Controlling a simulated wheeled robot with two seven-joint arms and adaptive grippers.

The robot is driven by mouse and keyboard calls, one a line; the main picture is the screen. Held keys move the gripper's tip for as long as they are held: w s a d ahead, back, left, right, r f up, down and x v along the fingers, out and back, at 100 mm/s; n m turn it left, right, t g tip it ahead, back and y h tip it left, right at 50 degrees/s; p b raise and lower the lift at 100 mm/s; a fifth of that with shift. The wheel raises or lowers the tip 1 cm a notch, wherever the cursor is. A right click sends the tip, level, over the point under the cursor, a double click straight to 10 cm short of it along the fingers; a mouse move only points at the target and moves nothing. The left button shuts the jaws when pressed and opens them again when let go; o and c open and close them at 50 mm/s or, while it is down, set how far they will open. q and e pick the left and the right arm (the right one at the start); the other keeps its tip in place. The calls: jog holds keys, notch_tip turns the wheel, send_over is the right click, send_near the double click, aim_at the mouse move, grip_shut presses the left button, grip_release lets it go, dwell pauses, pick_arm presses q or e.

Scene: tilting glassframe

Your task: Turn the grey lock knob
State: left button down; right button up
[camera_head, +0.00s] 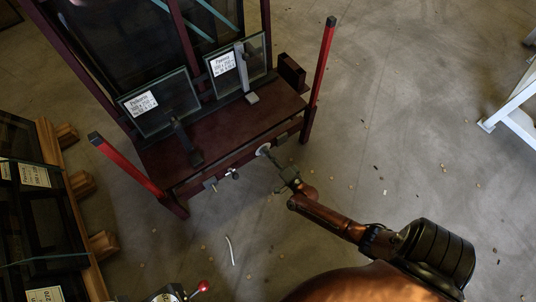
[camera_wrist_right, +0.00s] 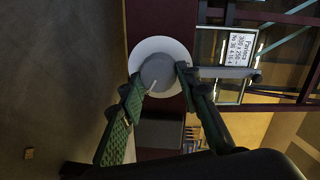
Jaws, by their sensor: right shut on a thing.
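The grey lock knob (camera_wrist_right: 158,73) sits on a round white disc (camera_wrist_right: 160,47) in the right wrist view. In the head view, the white disc (camera_head: 263,149) is on the front beam of the dark red frame (camera_head: 232,139). My right gripper (camera_head: 270,158) reaches it from the lower right. In the right wrist view, its green fingers (camera_wrist_right: 158,78) are on either side of the knob, shut on it. The fingers hide part of the knob in the head view. My left gripper is not in view.
Small metal fittings (camera_head: 210,184) sit left of the disc. A wooden rack (camera_head: 85,185) stands at left. A red-balled lever (camera_head: 202,286) shows at the bottom. Floor at right is mostly open.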

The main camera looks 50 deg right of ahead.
jog(key=shift+f, duration=0.15)
dwell(0.3)
jog(key=o, duration=1.2)
jog(key=shift+c, duration=0.2)
jog(key=shift+s, duration=0.1)
jog(key=v, duration=1.2)
